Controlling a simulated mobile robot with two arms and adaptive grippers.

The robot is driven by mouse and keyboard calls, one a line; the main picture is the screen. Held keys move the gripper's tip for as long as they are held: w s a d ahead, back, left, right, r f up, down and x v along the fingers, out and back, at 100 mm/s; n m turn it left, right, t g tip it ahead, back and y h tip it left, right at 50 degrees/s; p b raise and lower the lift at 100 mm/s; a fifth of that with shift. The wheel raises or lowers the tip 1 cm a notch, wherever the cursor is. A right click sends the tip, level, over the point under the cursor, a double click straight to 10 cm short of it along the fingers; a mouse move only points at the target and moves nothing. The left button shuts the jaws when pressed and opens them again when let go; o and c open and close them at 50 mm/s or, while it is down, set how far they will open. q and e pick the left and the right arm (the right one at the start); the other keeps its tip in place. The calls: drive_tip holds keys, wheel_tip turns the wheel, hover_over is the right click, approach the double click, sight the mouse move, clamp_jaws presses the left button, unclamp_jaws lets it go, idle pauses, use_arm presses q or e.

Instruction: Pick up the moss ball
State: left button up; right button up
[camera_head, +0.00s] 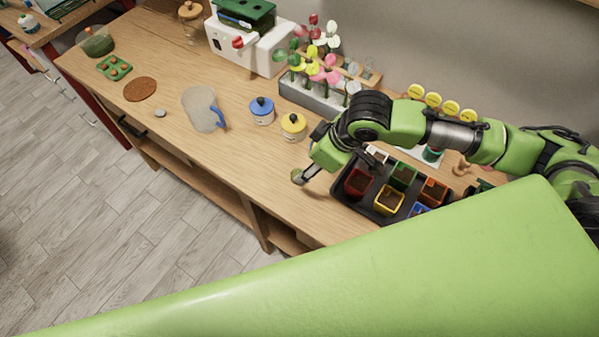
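A small round olive-green thing, which looks like the moss ball (297,176), is at the fingertips of my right gripper (302,175), over the front part of the wooden table. The gripper points down and to the left, just left of the dark tray. The fingers are small and partly hidden by the wrist, so I cannot tell whether they are closed on the ball or whether it touches the table. My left gripper is not in view.
A dark tray (352,200) with several coloured pots lies under my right arm. A yellow-lidded jar (293,126), a blue-lidded jar (262,110) and a clear pitcher (201,108) stand to the left. A grey flower planter (306,94) stands behind. The table front near the pitcher is mostly clear.

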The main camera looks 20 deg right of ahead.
drive_tip(key=shift+w+a+f, duration=0.1)
drive_tip(key=shift+a+f, duration=0.1)
drive_tip(key=shift+f, duration=0.25)
drive_tip(key=x, duration=0.1)
drive_tip(key=p+x, duration=0.1)
drive_tip(key=x, duration=0.1)
drive_tip(key=shift+a+f+p, duration=0.25)
drive_tip(key=shift+a+p, duration=0.05)
drive_tip(key=shift+a, duration=0.05)
drive_tip(key=shift+w+f, duration=0.15)
drive_tip(key=shift+f, duration=0.35)
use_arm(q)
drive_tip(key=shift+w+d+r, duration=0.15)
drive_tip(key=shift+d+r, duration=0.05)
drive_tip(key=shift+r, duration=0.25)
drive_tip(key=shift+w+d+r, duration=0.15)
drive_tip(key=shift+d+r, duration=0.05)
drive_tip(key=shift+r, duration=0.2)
use_arm(e)
drive_tip(key=c, duration=0.9)
